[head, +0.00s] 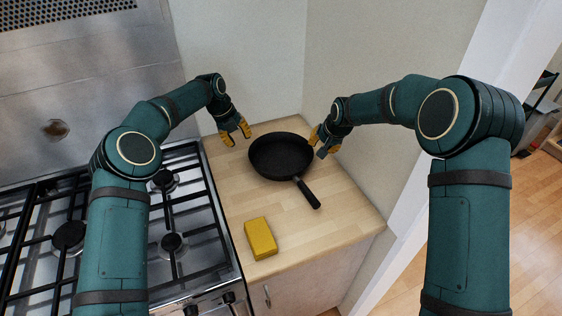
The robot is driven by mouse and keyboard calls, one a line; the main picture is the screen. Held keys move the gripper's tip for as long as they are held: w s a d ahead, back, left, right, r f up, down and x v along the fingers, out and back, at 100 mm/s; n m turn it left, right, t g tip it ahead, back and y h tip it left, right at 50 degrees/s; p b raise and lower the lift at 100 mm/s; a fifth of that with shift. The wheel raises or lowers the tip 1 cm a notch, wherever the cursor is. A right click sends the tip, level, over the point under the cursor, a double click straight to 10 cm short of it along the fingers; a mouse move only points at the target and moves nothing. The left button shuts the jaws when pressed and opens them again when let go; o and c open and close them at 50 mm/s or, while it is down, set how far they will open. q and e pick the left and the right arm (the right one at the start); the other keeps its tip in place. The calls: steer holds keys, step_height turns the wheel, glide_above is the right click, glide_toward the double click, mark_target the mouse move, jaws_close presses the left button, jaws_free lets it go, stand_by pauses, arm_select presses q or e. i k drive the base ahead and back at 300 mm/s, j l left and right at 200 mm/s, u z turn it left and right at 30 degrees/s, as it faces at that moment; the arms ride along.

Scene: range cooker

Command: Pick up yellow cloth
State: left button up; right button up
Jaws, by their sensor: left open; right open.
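The yellow cloth (260,238) shows as a small block-like shape lying on the wooden counter, near its front left edge. My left gripper (237,138) is open and empty, above the back left of the counter, well behind the cloth. My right gripper (318,147) is open at the right side of the black frying pan, also far behind the cloth. Whether its fingers touch the pan rim I cannot tell. Nothing covers the cloth.
The black frying pan (281,156) sits on the wooden counter (226,189), its handle (308,194) pointing toward the front right. A gas cooker (190,229) with black grates adjoins the counter on the left. Walls close the back and right. The counter right of the cloth is bare.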

mark_target(262, 244)
steer(key=k+l, duration=0.25)
steer(key=k, duration=0.2)
steer(key=k+l, duration=0.3)
steer(key=k, duration=0.2)
steer(key=k+l, duration=0.25)
steer(key=k, duration=0.2)
